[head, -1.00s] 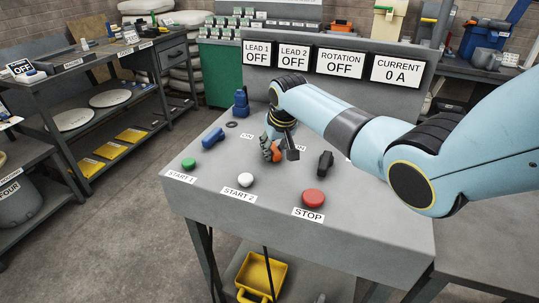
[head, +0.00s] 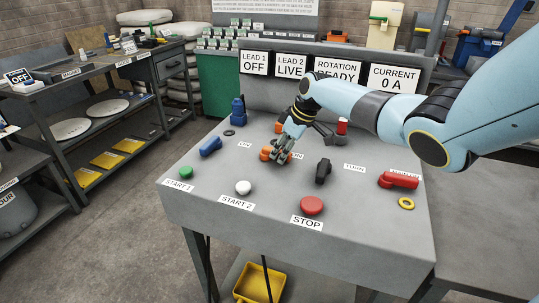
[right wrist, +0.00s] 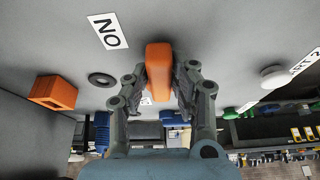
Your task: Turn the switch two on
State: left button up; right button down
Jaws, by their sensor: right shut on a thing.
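An orange switch handle (head: 266,154) stands on the grey sloping panel (head: 265,205), beside a label reading ON. My right gripper (head: 283,151) is shut on this handle. In the right wrist view the orange handle (right wrist: 158,70) stands between the two fingers of my right gripper (right wrist: 160,78). The fingers hide part of the handle and of its label in the head view. The LEAD 2 display (head: 291,65) reads LIVE. The LEAD 1 display (head: 254,62) reads OFF. My left gripper is not in view.
A blue handle (head: 211,145) is left of my gripper, a black knob (head: 323,171) right. Green (head: 186,172), white (head: 243,188) and red (head: 312,205) buttons line the front. A red handle (head: 399,180) and yellow ring (head: 406,203) are at the right. Display housings rise behind.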

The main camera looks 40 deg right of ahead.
jog(key=shift+w+d+n, duration=0.1)
jog(key=shift+d+n, duration=0.1)
jog(key=shift+n, duration=0.1)
dwell(0.4)
jog(key=c, duration=1.1)
grip_release()
jog(key=v, duration=1.2)
jog(key=shift+w+d, duration=0.15)
